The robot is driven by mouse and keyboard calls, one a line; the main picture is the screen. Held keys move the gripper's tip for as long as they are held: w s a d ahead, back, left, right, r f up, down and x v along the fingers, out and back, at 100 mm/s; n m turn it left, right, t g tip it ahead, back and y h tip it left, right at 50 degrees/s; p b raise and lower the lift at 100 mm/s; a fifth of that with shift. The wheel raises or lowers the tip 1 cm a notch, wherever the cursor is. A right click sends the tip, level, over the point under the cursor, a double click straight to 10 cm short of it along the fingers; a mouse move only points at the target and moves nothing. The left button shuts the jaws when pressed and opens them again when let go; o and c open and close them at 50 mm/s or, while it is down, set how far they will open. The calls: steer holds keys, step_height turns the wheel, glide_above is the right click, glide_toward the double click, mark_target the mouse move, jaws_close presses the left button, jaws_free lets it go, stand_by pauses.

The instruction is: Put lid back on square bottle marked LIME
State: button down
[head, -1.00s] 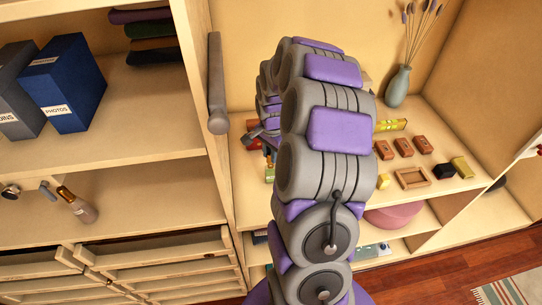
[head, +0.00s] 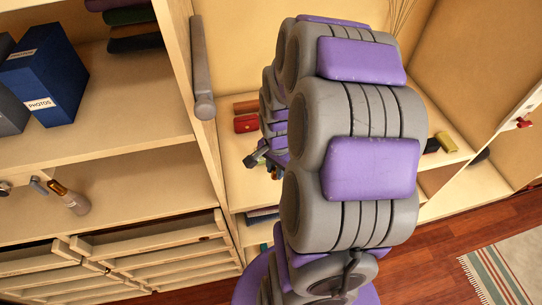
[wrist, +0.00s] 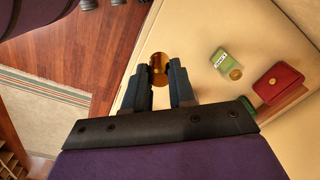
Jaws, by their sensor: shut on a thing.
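In the wrist view, my gripper (wrist: 164,75) is shut on a gold-orange round lid (wrist: 158,66), which shows between and just beyond the fingertips. A green square bottle (wrist: 222,58) with a white label stands on the pale shelf, to the right of the fingers and apart from them. The writing on its label is too small to read surely. In the head view, my gripper (head: 257,157) shows only partly at the left side of my arm.
A red purse (wrist: 278,83) lies right of the bottle; it also shows in the head view (head: 246,123), near a brown roll (head: 246,106). A wooden divider with a grey vertical bar (head: 202,70) stands left of my arm.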

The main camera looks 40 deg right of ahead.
steer(key=w+d+r+b, duration=0.2)
steer(key=w+d+b, duration=0.3)
steer(key=w, duration=0.9)
steer(key=shift+h, duration=0.4)
steer(key=shift+d+f+b, duration=0.15)
steer(key=shift+d+f, duration=0.05)
steer(key=shift+f, duration=0.9)
steer(key=shift+d+f+b, duration=0.15)
steer(key=shift+d+f, duration=0.1)
steer(key=shift+f, duration=0.85)
steer(key=shift+d+f+b, duration=0.15)
steer(key=shift+d+f, duration=0.05)
steer(key=shift+f, duration=0.9)
steer(key=shift+s, duration=0.1)
steer(key=c, duration=0.9)
jaws_free()
steer(key=shift+o, duration=0.6)
steer(key=o, duration=0.4)
